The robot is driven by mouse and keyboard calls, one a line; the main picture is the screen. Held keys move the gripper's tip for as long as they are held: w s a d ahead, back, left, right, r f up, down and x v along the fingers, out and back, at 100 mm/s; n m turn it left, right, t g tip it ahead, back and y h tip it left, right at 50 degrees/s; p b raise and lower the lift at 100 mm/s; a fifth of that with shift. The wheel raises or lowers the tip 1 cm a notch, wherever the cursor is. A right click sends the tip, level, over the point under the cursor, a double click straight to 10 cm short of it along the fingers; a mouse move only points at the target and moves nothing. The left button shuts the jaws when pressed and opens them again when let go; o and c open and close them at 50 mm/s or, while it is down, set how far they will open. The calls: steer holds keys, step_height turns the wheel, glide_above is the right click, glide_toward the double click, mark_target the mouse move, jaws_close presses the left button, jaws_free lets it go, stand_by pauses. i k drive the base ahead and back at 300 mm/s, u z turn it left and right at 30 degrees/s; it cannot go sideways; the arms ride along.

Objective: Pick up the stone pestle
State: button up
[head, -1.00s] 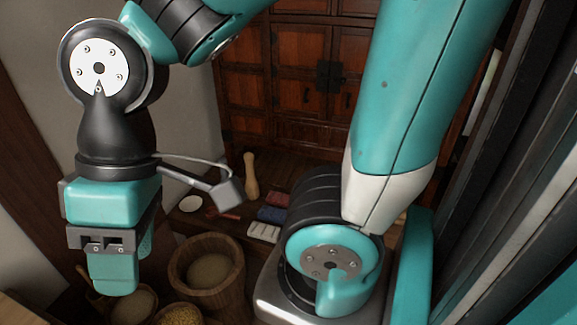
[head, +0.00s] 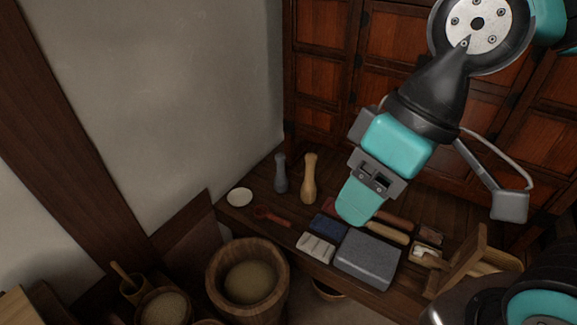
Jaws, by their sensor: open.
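The stone pestle (head: 281,173) is grey and stands upright at the back left of the dark wooden table, near the wall. A pale wooden pestle (head: 309,180) stands upright just to its right. My gripper (head: 357,207) points down, open and with nothing seen in it, to the right of both pestles. It is apart from the stone pestle. Its fingers overlap from this side, so the gap between them is hidden.
A white dish (head: 239,197) and a reddish spoon-like tool (head: 271,216) lie in front of the pestles. A grey stone block (head: 367,260), blue cloth (head: 329,227) and pale bars (head: 316,248) lie to the right. A wooden bucket (head: 272,290) stands below the table's front. The wooden cabinet (head: 322,60) rises behind.

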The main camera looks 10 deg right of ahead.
mark_target(280, 182)
steer(key=i, duration=0.3)
steer(key=k, duration=0.5)
steer(key=u, duration=2.45)
steer(key=k, duration=1.4)
steer(key=z, duration=1.15)
steer(key=i, duration=1.5)
